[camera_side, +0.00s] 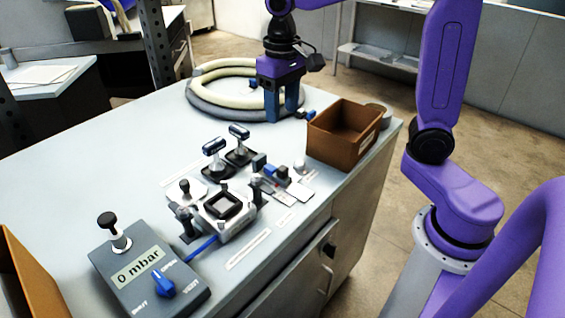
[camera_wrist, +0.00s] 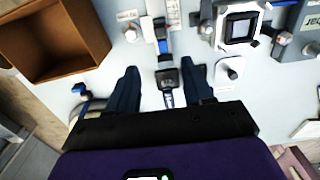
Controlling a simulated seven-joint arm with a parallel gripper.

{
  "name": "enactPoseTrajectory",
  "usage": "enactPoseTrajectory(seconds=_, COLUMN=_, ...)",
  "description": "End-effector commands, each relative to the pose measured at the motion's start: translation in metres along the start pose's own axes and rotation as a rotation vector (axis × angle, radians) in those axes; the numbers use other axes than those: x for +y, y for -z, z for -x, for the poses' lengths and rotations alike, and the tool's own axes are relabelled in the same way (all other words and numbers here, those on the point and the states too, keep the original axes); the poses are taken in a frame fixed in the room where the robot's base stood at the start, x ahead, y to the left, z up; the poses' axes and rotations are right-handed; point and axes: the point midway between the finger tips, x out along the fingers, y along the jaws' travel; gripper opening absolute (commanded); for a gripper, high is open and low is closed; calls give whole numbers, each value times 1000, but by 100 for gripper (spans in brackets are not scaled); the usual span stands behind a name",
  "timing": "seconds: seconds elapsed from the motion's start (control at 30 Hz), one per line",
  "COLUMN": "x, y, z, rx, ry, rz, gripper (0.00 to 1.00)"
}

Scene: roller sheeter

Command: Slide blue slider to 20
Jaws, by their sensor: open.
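A small slider unit with blue parts (camera_side: 270,168) sits on the bench between the brown box and the black-and-white device. In the wrist view a blue piece (camera_wrist: 164,42) lies along its narrow strip, above the fingertips. Its scale numbers are too small to read. My gripper (camera_side: 285,115) is open and empty, raised above the far part of the bench, behind the slider. In the wrist view its two dark blue fingers (camera_wrist: 159,68) are spread apart, with a black-based lever (camera_wrist: 167,79) seen between them, below the slider strip.
The brown open box (camera_side: 345,132) stands at the bench's right edge. Two dark-handled levers (camera_side: 226,148) stand left of the slider. A square-topped device (camera_side: 222,205) and a grey gauge box (camera_side: 150,275) reading "0 mbar" are nearer. Coiled hose (camera_side: 212,90) lies behind.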

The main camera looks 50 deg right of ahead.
Motion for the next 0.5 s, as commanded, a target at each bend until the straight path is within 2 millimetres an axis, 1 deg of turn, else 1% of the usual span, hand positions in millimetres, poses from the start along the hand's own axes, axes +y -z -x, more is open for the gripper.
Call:
enactPoseTrajectory(seconds=0.1, x=1, y=-1, z=-22, rx=-7, ry=-3, rz=1, gripper=51)
enactPoseTrajectory(seconds=0.5, x=1, y=-2, z=-98, rx=-6, ry=-3, rz=1, gripper=51)
